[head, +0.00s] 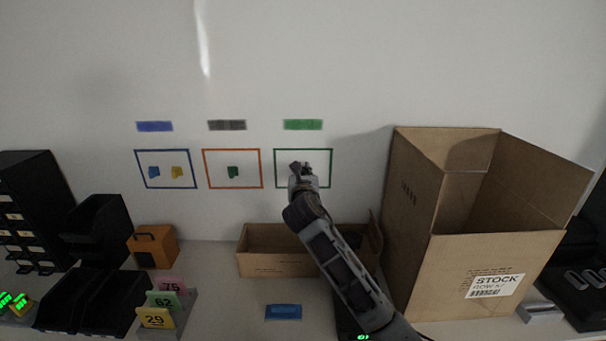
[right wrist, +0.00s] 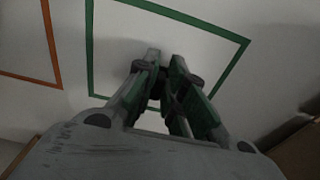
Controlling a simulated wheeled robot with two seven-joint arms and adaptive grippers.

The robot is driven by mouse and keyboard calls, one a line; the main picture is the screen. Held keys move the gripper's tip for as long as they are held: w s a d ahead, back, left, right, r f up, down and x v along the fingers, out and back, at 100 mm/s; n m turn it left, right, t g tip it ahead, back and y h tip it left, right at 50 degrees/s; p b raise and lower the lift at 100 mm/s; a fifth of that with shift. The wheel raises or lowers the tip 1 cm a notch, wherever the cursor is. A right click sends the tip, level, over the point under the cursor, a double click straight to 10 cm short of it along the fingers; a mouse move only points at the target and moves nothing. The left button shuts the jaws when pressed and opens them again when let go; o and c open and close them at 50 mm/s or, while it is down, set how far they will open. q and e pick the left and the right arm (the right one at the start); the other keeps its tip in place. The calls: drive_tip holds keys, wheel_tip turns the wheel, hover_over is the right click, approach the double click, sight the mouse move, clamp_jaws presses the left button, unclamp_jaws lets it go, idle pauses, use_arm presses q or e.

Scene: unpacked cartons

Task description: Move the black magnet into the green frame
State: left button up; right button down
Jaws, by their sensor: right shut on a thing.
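The green frame (head: 331,170) is the rightmost of three outlined frames on the white wall; its outline also shows in the right wrist view (right wrist: 90,50). My right gripper (head: 301,167) is in front of the green frame, inside its outline as seen from the head. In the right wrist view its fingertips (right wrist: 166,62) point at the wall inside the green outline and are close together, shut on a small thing. The black magnet is hardly visible, mostly hidden by the fingers; no black magnet shows elsewhere on the wall. My left gripper is not in view.
The blue frame (head: 194,182) holds a blue magnet (head: 154,172) and a yellow magnet (head: 177,172). The orange frame (head: 262,182) holds a green magnet (head: 233,172). Below stand a low carton (head: 275,266) and a tall open carton (head: 430,265) at right.

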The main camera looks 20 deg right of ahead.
drive_tip(key=shift+w+d+p, duration=0.1)
drive_tip(key=shift+w+p, duration=0.2)
drive_tip(key=shift+w, duration=0.15)
idle(0.6)
drive_tip(key=c, duration=0.9)
unclamp_jaws()
drive_tip(key=shift+o, duration=0.2)
drive_tip(key=p+v, duration=0.4)
drive_tip(key=v, duration=0.4)
idle(0.8)
drive_tip(key=shift+f, duration=0.25)
